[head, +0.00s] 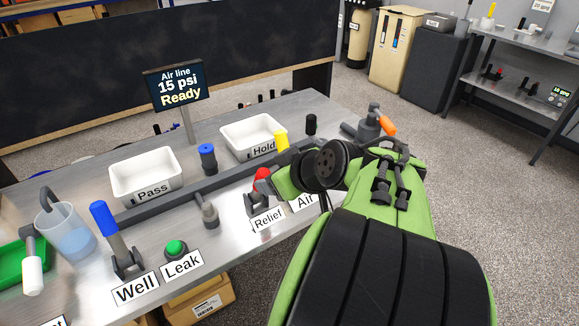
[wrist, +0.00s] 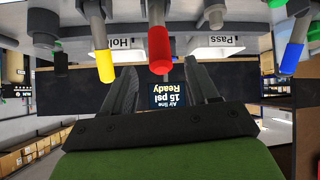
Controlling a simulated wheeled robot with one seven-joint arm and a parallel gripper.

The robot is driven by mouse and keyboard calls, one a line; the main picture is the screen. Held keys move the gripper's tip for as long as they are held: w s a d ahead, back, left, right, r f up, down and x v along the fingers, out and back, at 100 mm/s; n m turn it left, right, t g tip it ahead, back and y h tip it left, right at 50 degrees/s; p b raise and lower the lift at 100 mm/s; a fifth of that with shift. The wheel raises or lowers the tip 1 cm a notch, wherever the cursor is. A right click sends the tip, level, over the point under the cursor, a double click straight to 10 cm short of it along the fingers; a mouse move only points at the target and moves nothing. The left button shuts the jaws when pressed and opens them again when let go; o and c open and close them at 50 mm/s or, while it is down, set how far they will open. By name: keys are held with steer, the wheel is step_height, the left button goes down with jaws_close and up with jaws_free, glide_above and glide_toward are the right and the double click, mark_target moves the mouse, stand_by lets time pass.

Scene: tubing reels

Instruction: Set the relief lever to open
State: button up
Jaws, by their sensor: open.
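The relief lever has a red handle (head: 262,178) and rises from a grey mount behind the "Relief" label (head: 268,219) on the bench. The handle stands roughly upright; I cannot tell its set position. My gripper (head: 277,182) is right beside the red handle, and my arm hides part of that area. In the wrist view, which is upside down, the red handle (wrist: 159,50) shows between the two spread fingers of my gripper (wrist: 156,70), near their tips. The fingers are open and I see no grip on the handle.
A yellow-handled lever (wrist: 105,64) is close beside. Pass (head: 146,188) and Hold (head: 223,147) trays sit behind. The sign (head: 174,85) reads "Air line 15 psi Ready".

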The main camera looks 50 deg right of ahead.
steer(key=d+p+v, duration=0.1)
steer(key=v, duration=0.5)
steer(key=shift+s+a+r, duration=0.2)
steer(key=shift+s+a, duration=0.05)
steer(key=shift+a, duration=0.3)
